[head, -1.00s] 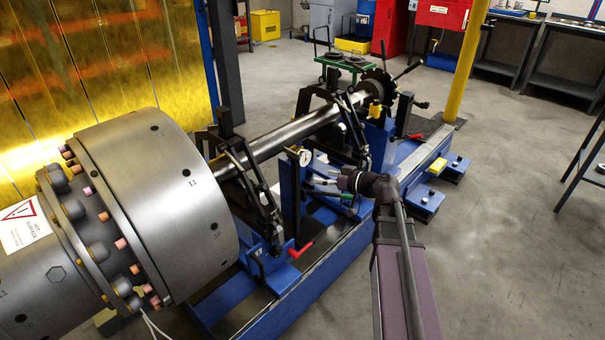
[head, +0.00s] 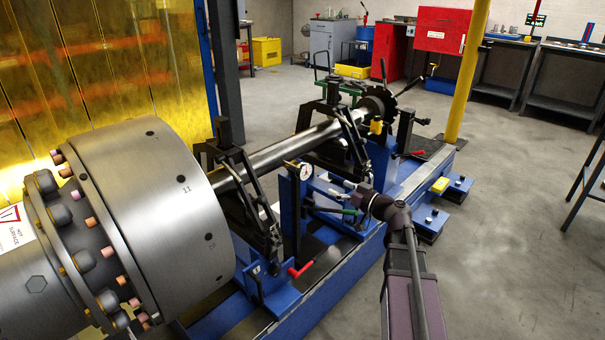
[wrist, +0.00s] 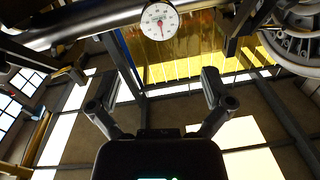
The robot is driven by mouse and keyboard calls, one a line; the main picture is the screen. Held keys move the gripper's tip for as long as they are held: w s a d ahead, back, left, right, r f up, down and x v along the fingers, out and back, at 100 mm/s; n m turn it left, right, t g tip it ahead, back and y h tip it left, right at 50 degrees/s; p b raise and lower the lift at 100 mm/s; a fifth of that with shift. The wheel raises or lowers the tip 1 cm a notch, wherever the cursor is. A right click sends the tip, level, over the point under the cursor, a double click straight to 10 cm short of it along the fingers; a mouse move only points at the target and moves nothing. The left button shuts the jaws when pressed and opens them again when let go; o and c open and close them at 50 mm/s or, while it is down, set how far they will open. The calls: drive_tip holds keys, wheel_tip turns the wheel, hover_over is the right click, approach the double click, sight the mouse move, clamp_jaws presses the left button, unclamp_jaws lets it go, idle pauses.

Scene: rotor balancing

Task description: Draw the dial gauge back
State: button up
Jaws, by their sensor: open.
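The dial gauge (head: 305,172) has a round white face and sits at the top of a blue upright post (head: 291,212), beside the steel shaft (head: 285,150). In the wrist view the gauge face (wrist: 160,20) shows at top centre, beyond my fingers. My gripper (head: 338,197) is to the right of the gauge and a little lower in the head view, apart from it. In the wrist view my gripper (wrist: 158,80) has its two fingers spread with nothing between them. Its fingertips are small and partly unclear in the head view.
The large steel rotor drum (head: 165,190) fills the left side. Black bearing stands (head: 245,195) straddle the shaft. Open floor (head: 500,270) lies to the right.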

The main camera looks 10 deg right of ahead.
sight(306, 173)
drive_tip(key=x, duration=1.3)
drive_tip(key=shift+w+a, duration=0.15)
drive_tip(key=shift+w, duration=0.15)
